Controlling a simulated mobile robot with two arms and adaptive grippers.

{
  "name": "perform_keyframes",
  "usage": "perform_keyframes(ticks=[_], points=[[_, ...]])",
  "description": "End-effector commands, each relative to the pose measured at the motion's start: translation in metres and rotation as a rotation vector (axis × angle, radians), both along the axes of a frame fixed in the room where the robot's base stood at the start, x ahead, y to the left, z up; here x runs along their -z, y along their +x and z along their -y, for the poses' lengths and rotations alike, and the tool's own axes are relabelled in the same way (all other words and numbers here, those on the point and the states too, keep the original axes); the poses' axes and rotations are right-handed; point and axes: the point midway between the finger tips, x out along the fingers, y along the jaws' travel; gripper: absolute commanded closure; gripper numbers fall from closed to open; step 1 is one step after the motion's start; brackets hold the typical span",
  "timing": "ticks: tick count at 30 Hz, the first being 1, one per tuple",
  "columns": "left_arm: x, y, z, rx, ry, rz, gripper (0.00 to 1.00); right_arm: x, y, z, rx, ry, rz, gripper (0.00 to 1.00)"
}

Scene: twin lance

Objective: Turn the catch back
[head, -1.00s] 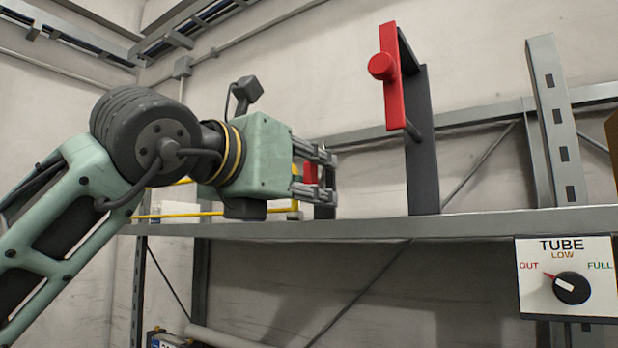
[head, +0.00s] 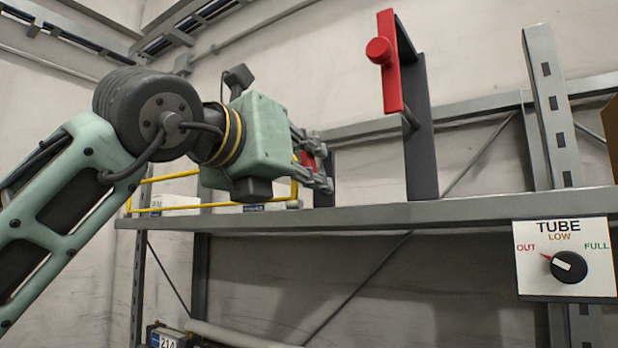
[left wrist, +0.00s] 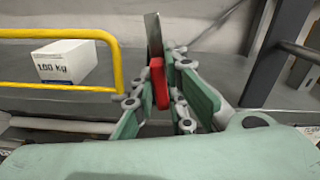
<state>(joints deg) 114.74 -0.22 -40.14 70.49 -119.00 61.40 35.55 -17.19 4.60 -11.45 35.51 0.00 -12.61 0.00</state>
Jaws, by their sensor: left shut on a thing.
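A small red catch (head: 308,160) sits between the fingers of my left gripper (head: 318,163), in front of a short dark upright (head: 327,188) on the shelf. The gripper is shut on it and its fingers are tilted, partly hiding it. In the left wrist view the red catch (left wrist: 159,84) shows between the finger links, with a thin dark plate (left wrist: 153,35) above it. My right gripper is not in view.
A tall dark post (head: 419,140) with a red bar and round knob (head: 379,50) stands to the right. A yellow rail (left wrist: 60,34) and a white weight box (left wrist: 64,62) are on the shelf (head: 400,217). A TUBE dial panel (head: 565,260) hangs at right, pointer towards OUT.

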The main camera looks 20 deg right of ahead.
Motion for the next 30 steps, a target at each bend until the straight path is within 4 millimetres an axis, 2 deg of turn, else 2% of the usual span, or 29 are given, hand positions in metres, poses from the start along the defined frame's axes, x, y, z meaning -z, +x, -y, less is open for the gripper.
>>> perform_keyframes(ticks=[1,9,30], points=[[0.003,-0.001,0.0,-0.001,-0.027,-0.028,1.0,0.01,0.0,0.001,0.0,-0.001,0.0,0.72],[0.003,0.0,-0.001,-0.001,-0.183,-0.226,1.0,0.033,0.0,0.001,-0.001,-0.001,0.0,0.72],[0.002,0.001,-0.002,-0.001,-0.593,-0.75,1.0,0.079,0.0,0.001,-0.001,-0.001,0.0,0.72]])
